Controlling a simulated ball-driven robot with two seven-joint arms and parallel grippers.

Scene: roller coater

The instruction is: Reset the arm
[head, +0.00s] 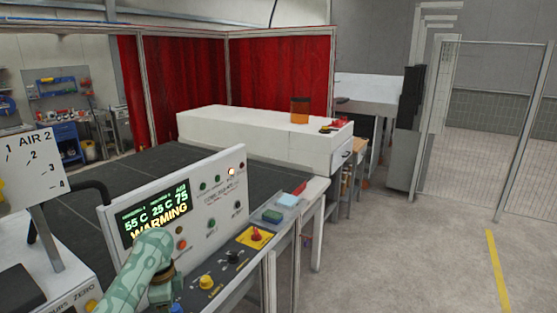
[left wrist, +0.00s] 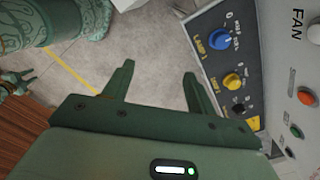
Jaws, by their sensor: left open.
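My left arm (head: 148,262) comes in at the bottom of the head view, in front of the control panel (head: 213,222). The fingers of my left gripper are not clear there. In the left wrist view my left gripper (left wrist: 158,82) is open and empty, its two fingers apart over bare floor. The blue LAMP 1 knob (left wrist: 219,40) and a yellow knob (left wrist: 233,81) are to the right of the fingers, apart from them. A small green claw-like part (left wrist: 18,84) at the left edge may be my right gripper; its state is unclear.
The panel's display (head: 157,212) reads WARMING. A long white housing (head: 250,135) carries an amber container (head: 300,110). Floor (head: 400,250) is clear at right.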

